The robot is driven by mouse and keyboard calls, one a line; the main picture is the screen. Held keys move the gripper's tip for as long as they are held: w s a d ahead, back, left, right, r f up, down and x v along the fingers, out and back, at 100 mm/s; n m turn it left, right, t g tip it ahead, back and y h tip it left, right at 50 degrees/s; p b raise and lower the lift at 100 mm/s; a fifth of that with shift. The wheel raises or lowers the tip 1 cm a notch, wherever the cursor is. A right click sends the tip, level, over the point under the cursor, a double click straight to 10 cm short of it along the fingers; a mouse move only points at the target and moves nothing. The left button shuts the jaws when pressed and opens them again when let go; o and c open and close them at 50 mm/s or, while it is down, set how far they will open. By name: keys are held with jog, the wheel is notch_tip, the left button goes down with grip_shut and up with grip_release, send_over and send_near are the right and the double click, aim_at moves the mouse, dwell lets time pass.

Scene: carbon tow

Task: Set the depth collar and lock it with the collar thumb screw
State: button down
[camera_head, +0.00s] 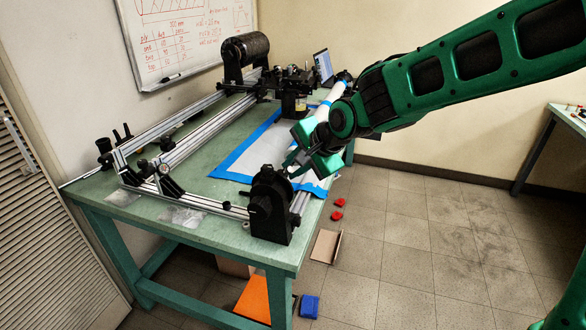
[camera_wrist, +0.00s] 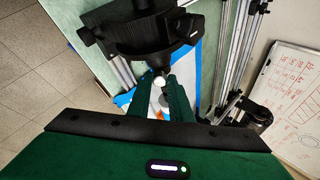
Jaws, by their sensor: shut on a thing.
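My green gripper (camera_head: 292,168) reaches down to the black headstock-like unit (camera_head: 268,207) at the near right corner of the bench. In the wrist view its two green fingers (camera_wrist: 164,82) come together just in front of that black unit (camera_wrist: 136,32). They are shut on a small part with a round white end (camera_wrist: 158,81), close against the unit's dark shaft. The fingers hide most of this part, so I cannot tell whether it is the collar thumb screw. I cannot clearly make out the depth collar in either view.
The green bench (camera_head: 203,230) carries long aluminium rails (camera_head: 190,140), a black roll (camera_head: 245,50) and a blue-taped grey sheet (camera_head: 250,150). A whiteboard (camera_head: 190,35) hangs behind. Red pieces (camera_head: 337,215), a blue box (camera_head: 309,306) and an orange panel (camera_head: 253,299) are below bench level.

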jog(key=shift+m+g, duration=0.3)
jog(key=shift+m, duration=0.3)
jog(key=c, duration=1.6)
grip_release()
jog(key=shift+r, duration=0.1)
jog(key=v, duration=1)
jog(key=shift+s+r, duration=0.1)
jog(key=shift+r, duration=0.15)
